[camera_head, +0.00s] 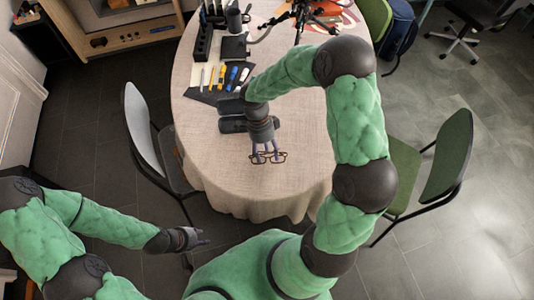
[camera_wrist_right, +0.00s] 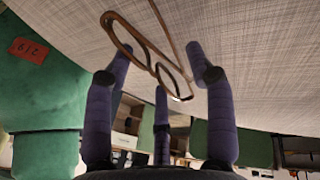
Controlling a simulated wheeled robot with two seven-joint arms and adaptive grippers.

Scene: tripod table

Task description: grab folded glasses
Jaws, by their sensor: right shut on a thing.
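The folded glasses (camera_head: 279,158) have a thin brown frame and are at the front part of the oval table (camera_head: 300,185). My right gripper (camera_head: 267,153) reaches down over the table with its purple fingers closed on the glasses. In the right wrist view, the glasses (camera_wrist_right: 150,63) run between the fingertips of the right gripper (camera_wrist_right: 165,80), close to the tabletop cloth. I cannot tell whether they touch the cloth. My left gripper (camera_head: 195,238) hangs in front of the table at the left, away from the glasses, and its finger opening is unclear.
Several markers (camera_head: 221,77) lie on a dark mat at the table's back left, near a black holder (camera_head: 205,40). Dark objects partly show behind my right wrist. A grey chair (camera_head: 142,125) stands left and a green chair (camera_head: 448,155) right. The table's front is clear.

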